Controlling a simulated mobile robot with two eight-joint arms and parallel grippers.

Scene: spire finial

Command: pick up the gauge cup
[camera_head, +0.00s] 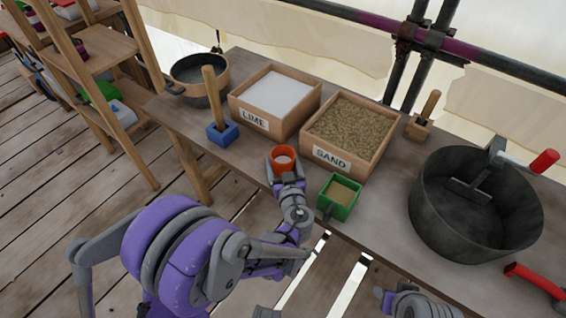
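An orange-red cup (284,154) with white material inside is at the front of the workbench, before the lime box. A green square cup (343,189) with a handle and sand-coloured fill stands to its right; I cannot tell which is the gauge cup. My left gripper (284,167) has its grey fingers on either side of the orange-red cup. I cannot tell whether they press on it, or whether the cup rests on the bench. Part of my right arm, grey and purple, shows at the bottom right; its gripper (385,297) is not clear enough to read.
Behind the cups stand a LIME box (253,122) and a SAND box (333,156). A blue block tool (222,134), a pot (199,83) and a wooden-handled tool (420,125) are around them. A large black bucket (440,215) and red-handled tool (535,279) are at right.

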